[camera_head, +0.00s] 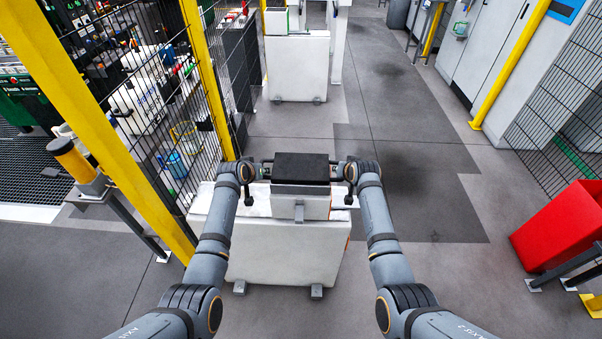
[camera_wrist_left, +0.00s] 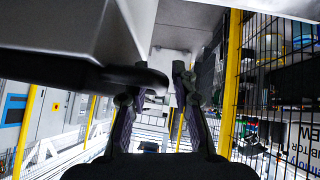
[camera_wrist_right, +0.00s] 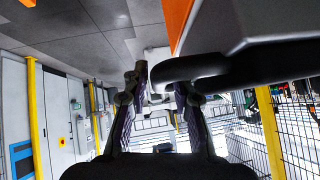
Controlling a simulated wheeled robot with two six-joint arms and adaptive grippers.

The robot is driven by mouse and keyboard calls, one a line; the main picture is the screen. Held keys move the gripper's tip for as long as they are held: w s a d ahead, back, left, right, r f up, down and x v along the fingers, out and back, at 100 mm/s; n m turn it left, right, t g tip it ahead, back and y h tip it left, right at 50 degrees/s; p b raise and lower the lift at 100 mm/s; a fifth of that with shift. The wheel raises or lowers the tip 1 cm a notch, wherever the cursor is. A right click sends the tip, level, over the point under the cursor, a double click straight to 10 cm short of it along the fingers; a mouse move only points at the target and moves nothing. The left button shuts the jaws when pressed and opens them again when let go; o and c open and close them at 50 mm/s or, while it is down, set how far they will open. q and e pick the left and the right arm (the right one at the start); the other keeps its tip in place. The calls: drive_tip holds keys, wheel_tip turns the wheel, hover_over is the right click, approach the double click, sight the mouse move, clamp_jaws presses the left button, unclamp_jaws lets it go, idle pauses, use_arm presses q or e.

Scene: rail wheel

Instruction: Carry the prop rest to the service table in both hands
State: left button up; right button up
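The prop rest (camera_head: 301,168) is a block with a black top pad, a pale grey front and a dark handle at each side. It is level at or above a near white cabinet (camera_head: 285,250); I cannot tell whether it touches. My left gripper (camera_head: 254,172) is at its left handle, and the left wrist view shows the dark handle (camera_wrist_left: 150,80) between the fingers (camera_wrist_left: 155,84). My right gripper (camera_head: 348,172) is at the right handle; the right wrist view shows that handle (camera_wrist_right: 215,72) passing between the fingers (camera_wrist_right: 161,84).
Another white cabinet (camera_head: 297,68) stands farther ahead with a green-edged box (camera_head: 277,20) on it. A yellow post (camera_head: 208,80) and mesh fence are close on the left. Grey floor (camera_head: 420,140) is open on the right, with a red bin (camera_head: 562,228) beyond.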

use_arm(q)
clamp_jaws()
use_arm(e)
clamp_jaws()
use_arm(q)
drive_tip(key=shift+w+r, duration=0.2)
drive_tip(key=shift+r, duration=0.15)
use_arm(e)
drive_tip(key=shift+w+r, duration=0.2)
drive_tip(key=shift+r, duration=0.2)
